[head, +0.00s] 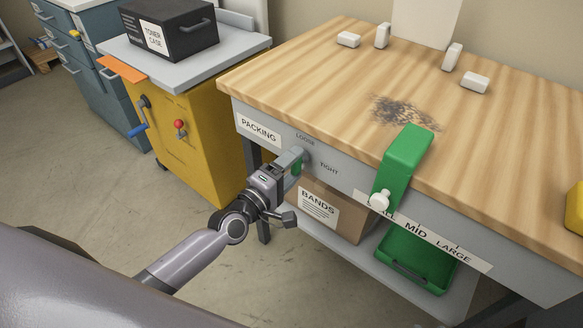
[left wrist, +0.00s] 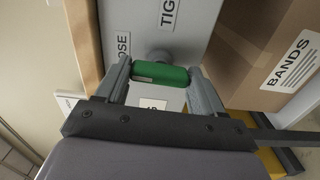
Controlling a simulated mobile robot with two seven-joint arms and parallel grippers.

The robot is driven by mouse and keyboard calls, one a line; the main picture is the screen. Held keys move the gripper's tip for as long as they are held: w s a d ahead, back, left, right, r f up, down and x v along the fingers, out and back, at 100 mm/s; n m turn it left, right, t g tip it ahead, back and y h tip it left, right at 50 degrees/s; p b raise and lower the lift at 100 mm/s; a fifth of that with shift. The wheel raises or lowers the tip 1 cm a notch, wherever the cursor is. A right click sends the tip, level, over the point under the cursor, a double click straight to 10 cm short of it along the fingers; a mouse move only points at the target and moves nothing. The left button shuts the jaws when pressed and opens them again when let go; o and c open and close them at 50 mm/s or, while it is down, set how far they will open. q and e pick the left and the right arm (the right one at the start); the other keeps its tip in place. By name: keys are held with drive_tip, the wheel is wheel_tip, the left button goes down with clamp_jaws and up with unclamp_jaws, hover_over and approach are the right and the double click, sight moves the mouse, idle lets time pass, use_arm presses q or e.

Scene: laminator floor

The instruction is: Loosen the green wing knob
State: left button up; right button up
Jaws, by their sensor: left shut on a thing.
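The green wing knob (left wrist: 160,74) sits on a round grey boss on the table's front panel, near the LOOSE and TIGHT labels. My left gripper (left wrist: 163,84) is shut on the knob, with one finger at each end of its green bar. In the head view my left gripper (head: 292,164) reaches the panel below the LOOSE label and hides most of the knob (head: 297,168). My right gripper is not in view.
A green clamp-like piece (head: 405,155) with a white knob hangs over the table edge. A BANDS box (head: 335,208) and a green tray (head: 410,262) are below. A yellow cabinet (head: 195,130) stands left, with floor between.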

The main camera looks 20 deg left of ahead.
use_arm(q)
drive_tip(key=shift+n, duration=0.3)
drive_tip(key=o, duration=1)
drive_tip(key=shift+o, duration=0.2)
drive_tip(key=shift+s, duration=0.1)
drive_tip(key=v, duration=0.7)
